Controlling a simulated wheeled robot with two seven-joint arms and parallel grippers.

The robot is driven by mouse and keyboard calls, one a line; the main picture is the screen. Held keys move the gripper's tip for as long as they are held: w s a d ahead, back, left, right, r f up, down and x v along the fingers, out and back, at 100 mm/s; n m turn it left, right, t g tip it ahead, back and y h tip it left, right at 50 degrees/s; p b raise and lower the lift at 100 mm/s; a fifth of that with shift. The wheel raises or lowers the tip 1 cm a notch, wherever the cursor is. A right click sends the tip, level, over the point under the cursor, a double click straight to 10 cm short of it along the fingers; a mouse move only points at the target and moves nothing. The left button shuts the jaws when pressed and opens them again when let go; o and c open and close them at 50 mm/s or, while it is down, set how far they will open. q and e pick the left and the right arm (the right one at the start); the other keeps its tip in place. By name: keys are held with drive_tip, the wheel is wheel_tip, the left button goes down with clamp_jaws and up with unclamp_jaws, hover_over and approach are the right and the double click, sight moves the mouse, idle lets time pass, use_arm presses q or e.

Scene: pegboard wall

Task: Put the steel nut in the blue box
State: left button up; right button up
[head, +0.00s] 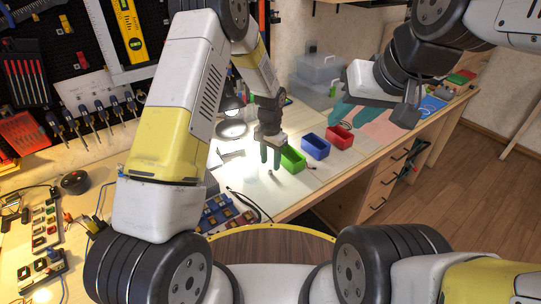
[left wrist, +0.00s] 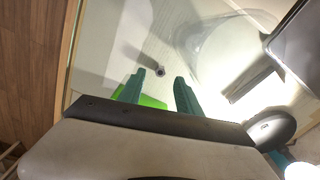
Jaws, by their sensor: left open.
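The small steel nut (left wrist: 160,71) lies on the pale worktop in the left wrist view, ahead of and between my open fingertips; it shows as a small speck (head: 270,172) in the head view. My left gripper (head: 271,155) points down over the worktop, its teal fingers apart and empty; they also show in the left wrist view (left wrist: 163,82). The blue box (head: 315,147) stands right of the left gripper, between the green and red boxes. My right gripper (head: 345,112) is raised at the upper right; its finger gap is unclear.
The green box (head: 293,160) is close beside the left gripper, and the red box (head: 340,137) is beyond the blue one. A round glass-like object (head: 231,129) is behind. A blue organizer (head: 222,213) and black cable are nearer. The pegboard is left.

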sight(269, 171)
use_arm(q)
wheel_tip(269, 171, down, 4)
drive_tip(key=shift+s+a+r, duration=0.1)
drive_tip(key=shift+a+r, duration=0.05)
clamp_jaws()
idle(0.3)
